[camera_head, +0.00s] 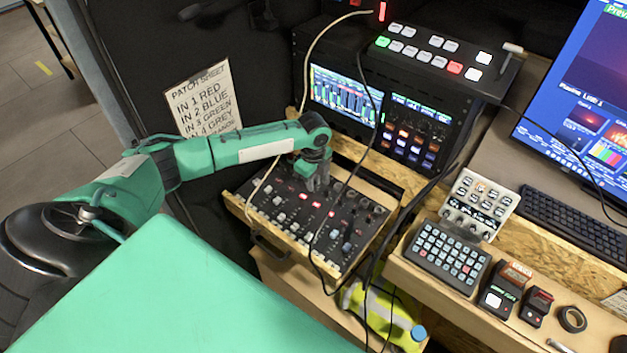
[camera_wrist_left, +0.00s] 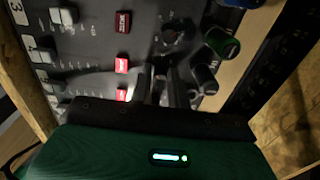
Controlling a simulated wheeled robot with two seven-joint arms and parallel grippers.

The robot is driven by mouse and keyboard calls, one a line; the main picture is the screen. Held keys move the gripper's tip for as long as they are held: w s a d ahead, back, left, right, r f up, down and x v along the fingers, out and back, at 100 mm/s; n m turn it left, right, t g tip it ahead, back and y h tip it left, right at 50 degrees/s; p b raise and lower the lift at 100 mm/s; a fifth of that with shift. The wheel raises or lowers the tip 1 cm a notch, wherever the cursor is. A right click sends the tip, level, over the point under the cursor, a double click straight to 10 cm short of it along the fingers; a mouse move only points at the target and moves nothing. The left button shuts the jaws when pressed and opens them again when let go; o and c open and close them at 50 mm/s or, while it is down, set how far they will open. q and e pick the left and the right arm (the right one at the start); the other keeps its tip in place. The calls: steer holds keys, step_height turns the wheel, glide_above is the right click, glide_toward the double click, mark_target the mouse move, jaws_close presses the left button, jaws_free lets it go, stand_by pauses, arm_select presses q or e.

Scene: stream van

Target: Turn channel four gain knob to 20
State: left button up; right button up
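The mixer panel (camera_head: 310,215) lies in a wooden frame, with rows of knobs, faders and lit red buttons. My left gripper (camera_head: 318,184) points down over its upper part. In the left wrist view its narrow fingers (camera_wrist_left: 165,85) are close together over the panel; whether they touch a knob is hidden. A dark grey knob (camera_wrist_left: 204,78) stands just right of the fingers. A green knob (camera_wrist_left: 221,42) and a blue knob (camera_wrist_left: 240,3) stand beyond it. I cannot read a gain scale or the knob's setting. My right gripper is not in view.
A patch sheet (camera_head: 205,97) left of the mixer lists IN 1 red, IN 2 blue, IN 3 green, IN 4 grey. Cables (camera_head: 350,165) hang across the panel. A screen unit (camera_head: 343,97) stands behind it. A button keypad (camera_head: 447,256) sits to the right.

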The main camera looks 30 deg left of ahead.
arm_select(q)
jaws_close()
steer(key=shift+m, duration=0.4)
steer(key=shift+r+m+p, duration=0.1)
steer(key=shift+m+p, duration=0.55)
steer(key=shift+m, duration=0.35)
steer(key=m, duration=0.2)
steer(key=shift+m+p, duration=0.3)
steer(key=shift+p, duration=0.05)
steer(key=m, duration=0.2)
steer(key=shift+m, duration=0.4)
steer(key=m, duration=0.9)
steer(key=shift+m, duration=0.3)
